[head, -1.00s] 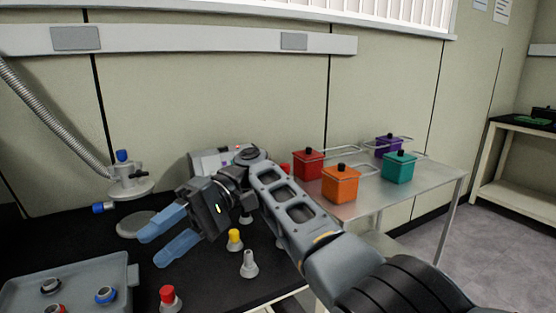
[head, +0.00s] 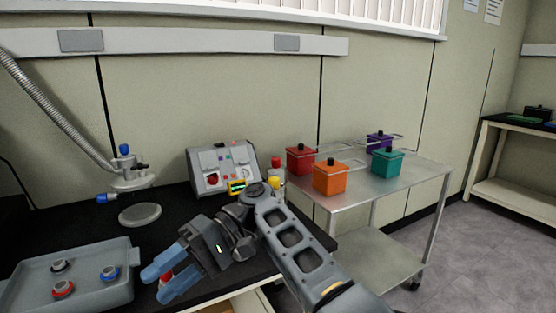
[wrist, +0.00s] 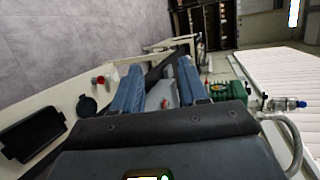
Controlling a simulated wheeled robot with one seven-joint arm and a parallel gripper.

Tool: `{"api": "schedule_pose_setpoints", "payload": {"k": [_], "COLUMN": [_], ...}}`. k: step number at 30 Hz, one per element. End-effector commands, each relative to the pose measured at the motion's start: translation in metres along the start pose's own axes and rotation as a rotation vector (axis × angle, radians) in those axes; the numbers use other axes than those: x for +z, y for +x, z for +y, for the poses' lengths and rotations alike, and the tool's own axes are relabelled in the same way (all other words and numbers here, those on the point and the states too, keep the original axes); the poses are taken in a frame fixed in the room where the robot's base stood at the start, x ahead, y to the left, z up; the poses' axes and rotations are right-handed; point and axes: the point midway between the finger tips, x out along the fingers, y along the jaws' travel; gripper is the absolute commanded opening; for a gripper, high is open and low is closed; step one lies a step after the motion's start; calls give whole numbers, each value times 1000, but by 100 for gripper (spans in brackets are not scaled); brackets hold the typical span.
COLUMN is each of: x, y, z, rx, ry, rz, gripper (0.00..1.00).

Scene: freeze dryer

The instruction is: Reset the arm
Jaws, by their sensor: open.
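My gripper (head: 168,276) has two blue fingers and is open over the front part of the black bench, right of the grey tray. In the wrist view its fingers (wrist: 160,92) stand apart, with a grey shape showing between them, too unclear to name. A red-capped vial (head: 165,281) is partly hidden behind the fingers in the head view. My arm reaches in from the lower right and hides part of the bench.
The grey tray (head: 128,262) holds several ringed stoppers at left. A control box (head: 205,184) stands at the back, right of the freeze-dryer manifold (head: 127,180). A metal cart (head: 420,174) carries red, orange, teal and purple lidded boxes. Floor right of the cart is clear.

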Motion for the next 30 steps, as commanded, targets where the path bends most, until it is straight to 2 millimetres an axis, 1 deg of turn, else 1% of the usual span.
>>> {"api": "schedule_pose_setpoints", "payload": {"k": [1,5,8,11,12,14,15,17,18,21,23,24,26,29,30], "x": [1,1,4,11,14,21,26,35,41,60,74,84,100,129,142], "y": [6,19,33,49,56,64,70,77,81,90,93,95,97,99,99], "z": [13,44,76,117,133,156,172,194,208,240,258,269,284,305,312], "rx": [1,13,28,49,61,79,93,115,130,173,203,224,257,319,346], "ry": [9,27,46,69,77,88,97,108,115,131,139,145,151,160,163], "rz": [21,89,161,258,301,367,411,478,524,635,701,746,812,919,961], "gripper": [43,43,43,43,43,43,43,43,43,43,43,43,43,43,43]}}
